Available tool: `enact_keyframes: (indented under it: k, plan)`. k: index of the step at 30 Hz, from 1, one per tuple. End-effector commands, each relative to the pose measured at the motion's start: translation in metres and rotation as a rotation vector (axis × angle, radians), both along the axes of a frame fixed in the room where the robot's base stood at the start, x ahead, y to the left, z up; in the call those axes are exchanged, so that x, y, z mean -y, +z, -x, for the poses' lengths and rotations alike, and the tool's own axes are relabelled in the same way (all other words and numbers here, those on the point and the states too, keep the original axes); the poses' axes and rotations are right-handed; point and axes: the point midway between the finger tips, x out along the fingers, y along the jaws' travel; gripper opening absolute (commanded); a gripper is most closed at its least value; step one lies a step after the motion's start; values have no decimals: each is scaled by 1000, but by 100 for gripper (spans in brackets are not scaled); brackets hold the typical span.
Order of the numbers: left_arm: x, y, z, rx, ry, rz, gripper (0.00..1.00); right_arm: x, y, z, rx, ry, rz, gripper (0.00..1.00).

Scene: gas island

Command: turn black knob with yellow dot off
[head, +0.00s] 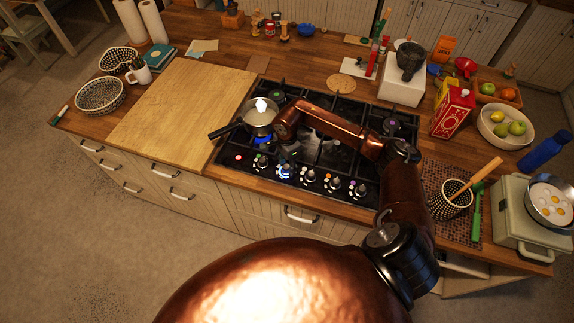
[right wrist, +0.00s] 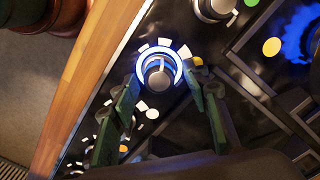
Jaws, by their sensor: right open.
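A black hob (head: 325,150) has a row of round knobs along its front edge. In the right wrist view, a knob (right wrist: 158,75) with a glowing blue ring sits in the middle, with a small yellow dot (right wrist: 197,61) beside it, partly behind a fingertip. My right gripper (right wrist: 161,84) is open, with one green finger on each side of this knob; contact cannot be told. In the head view, my right gripper (head: 287,160) is over the front of the hob near a blue-lit knob (head: 285,172). My left gripper is out of view.
A pan (head: 258,117) sits on the left burner, with blue flame below it. Another knob (right wrist: 212,8) with a green dot is near the top of the wrist view. A wooden board (head: 180,108) lies left of the hob; a red box (head: 453,113) stands right.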

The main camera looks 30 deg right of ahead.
Motion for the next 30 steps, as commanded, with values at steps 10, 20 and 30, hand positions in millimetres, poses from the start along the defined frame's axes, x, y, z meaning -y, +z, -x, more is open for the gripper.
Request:
enact_keyframes:
  k: [10,20,30]
  plan:
    - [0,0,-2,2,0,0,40,0,0,0,0,0,0,30]
    - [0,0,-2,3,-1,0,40,0,0,0,0,0,-1,7]
    - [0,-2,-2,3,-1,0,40,0,0,0,0,-23,0,1]
